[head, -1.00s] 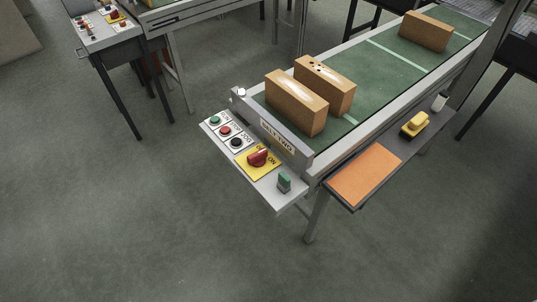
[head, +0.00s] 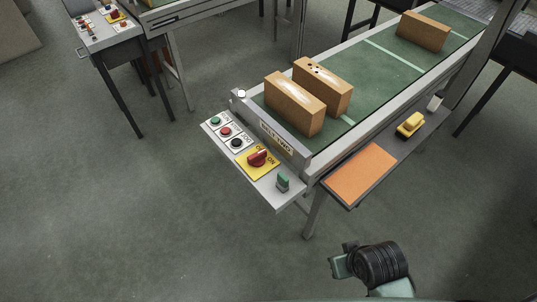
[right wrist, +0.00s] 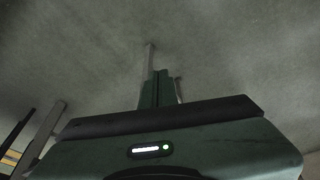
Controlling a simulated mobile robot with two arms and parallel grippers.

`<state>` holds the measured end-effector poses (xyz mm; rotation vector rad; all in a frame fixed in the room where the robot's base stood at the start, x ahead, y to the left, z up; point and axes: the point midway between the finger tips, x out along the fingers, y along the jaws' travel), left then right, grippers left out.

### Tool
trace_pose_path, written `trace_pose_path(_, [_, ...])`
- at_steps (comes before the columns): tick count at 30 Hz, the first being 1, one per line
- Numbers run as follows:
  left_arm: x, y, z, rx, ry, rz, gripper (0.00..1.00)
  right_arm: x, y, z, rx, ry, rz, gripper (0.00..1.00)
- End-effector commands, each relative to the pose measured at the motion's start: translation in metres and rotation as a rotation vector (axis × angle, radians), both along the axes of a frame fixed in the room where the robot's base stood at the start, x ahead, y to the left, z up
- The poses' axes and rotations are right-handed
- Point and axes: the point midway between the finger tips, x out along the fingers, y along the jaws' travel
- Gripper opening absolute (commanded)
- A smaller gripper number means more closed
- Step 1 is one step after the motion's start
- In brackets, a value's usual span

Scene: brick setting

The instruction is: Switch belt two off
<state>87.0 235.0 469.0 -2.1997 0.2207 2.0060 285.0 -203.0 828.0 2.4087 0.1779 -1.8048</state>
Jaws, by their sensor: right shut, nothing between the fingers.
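The belt two control panel (head: 268,189) is a light plate at the near end of the belt, below a "BELT TWO" label (head: 276,138). A red rotary switch (head: 257,157) sits on a yellow plate marked OFF and ON; its exact setting is too small to tell. Beside it are green (head: 215,121), red (head: 225,131) and black (head: 236,143) buttons. A green part (head: 283,182) stands at the panel's near corner. My right gripper (head: 337,265) is at the bottom, well apart from the panel; its fingers (right wrist: 157,88) are together and empty in the right wrist view. My left gripper is out of view.
The green belt (head: 390,85) carries three brown bricks (head: 295,103). A side shelf holds an orange mat (head: 361,175) and a yellow object (head: 410,124). A second control panel (head: 101,31) stands at upper left. The floor in front is clear.

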Motion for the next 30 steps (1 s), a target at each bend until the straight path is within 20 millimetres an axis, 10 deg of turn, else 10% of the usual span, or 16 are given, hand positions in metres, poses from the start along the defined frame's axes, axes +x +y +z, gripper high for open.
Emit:
trace_pose_path(9, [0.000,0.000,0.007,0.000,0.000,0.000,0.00,-0.014,-0.003,0.078,0.001,-0.031,-0.003,0.00])
trace_pose_path(30, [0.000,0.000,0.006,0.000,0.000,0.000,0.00,0.181,0.103,0.079,0.633,-0.184,-0.708,0.00])
